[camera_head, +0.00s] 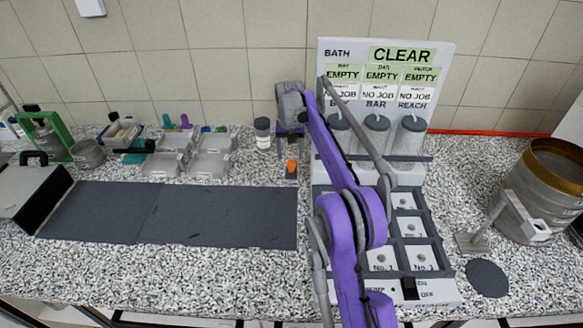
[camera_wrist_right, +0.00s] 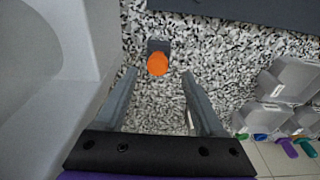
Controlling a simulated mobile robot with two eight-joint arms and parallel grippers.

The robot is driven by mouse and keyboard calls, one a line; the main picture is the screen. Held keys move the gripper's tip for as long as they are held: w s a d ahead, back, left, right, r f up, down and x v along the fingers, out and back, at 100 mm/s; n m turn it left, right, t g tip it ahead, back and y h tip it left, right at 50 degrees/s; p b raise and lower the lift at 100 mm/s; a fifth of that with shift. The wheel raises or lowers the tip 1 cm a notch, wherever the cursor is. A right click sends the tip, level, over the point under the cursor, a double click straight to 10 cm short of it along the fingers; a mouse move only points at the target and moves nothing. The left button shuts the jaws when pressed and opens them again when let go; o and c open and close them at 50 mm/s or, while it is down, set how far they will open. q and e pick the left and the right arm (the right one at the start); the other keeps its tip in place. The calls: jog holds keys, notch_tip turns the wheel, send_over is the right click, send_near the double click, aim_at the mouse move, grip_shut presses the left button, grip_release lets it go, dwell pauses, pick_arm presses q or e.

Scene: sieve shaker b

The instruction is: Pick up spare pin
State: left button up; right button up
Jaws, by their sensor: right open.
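The spare pin, as far as I can tell, is the small piece with an orange top (camera_head: 291,166) in a dark grey holder (camera_head: 291,175) on the speckled counter. In the right wrist view the orange top (camera_wrist_right: 157,63) shows from above, in front of its dark holder (camera_wrist_right: 158,46). My right gripper (camera_head: 290,137) is above and behind it in the head view. In the wrist view its two fingers (camera_wrist_right: 158,76) are apart with nothing between them, and the orange top lies just past the fingertips, roughly centred. My left gripper is in neither view.
A dark mat (camera_head: 220,215) lies to the left of the pin. Clear trays (camera_head: 210,160) and a lidded jar (camera_head: 262,132) stand behind. The white bath station with its sign panel (camera_head: 345,52) is close on the right.

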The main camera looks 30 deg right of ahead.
aim_at(291, 162)
jog(key=f, duration=0.5)
jog(key=shift+w+d+f, duration=0.15)
jog(key=shift+w+d, duration=0.1)
jog(key=shift+d, duration=0.1)
grip_shut()
